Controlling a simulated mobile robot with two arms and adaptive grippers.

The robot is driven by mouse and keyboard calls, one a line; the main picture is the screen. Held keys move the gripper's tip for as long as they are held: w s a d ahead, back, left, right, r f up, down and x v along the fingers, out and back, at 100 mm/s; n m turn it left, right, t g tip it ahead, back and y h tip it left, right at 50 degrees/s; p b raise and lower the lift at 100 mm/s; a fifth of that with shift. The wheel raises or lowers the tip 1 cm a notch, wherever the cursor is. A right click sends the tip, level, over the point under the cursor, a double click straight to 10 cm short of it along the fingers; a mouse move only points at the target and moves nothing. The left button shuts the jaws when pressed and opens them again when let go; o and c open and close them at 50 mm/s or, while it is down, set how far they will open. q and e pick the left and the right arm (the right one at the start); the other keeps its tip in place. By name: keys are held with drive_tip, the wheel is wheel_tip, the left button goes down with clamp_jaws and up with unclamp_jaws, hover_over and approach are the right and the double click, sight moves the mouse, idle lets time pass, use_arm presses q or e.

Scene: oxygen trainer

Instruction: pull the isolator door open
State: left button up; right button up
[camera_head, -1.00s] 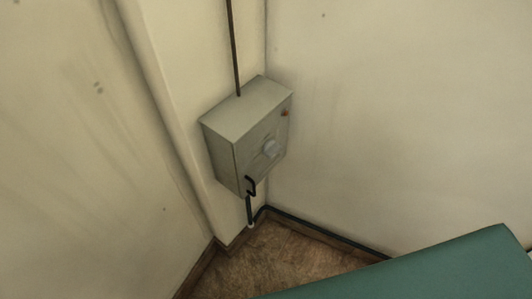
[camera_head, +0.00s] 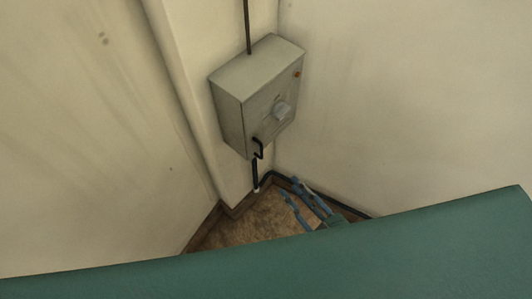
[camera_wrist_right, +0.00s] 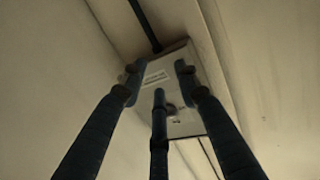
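The isolator (camera_head: 255,95) is a grey box on the wall near the corner. In the right wrist view the box (camera_wrist_right: 184,122) shows beyond the open fingers. My left gripper is not in view.
A large green panel (camera_head: 400,250) covers the bottom of the head view and hides part of the floor. A dark pipe (camera_head: 247,25) runs up from the box. Walls meet close behind it. A small patch of brown floor (camera_head: 250,226) shows below.

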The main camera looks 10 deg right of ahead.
wheel_tip(320, 180, up, 7)
drive_tip(key=a+t+y, duration=0.1)
drive_tip(key=a+y, duration=0.1)
drive_tip(key=p+x, duration=0.1)
drive_tip(key=x, duration=0.9)
drive_tip(key=shift+w+f, duration=0.3)
drive_tip(key=shift+w, duration=0.1)
clamp_jaws()
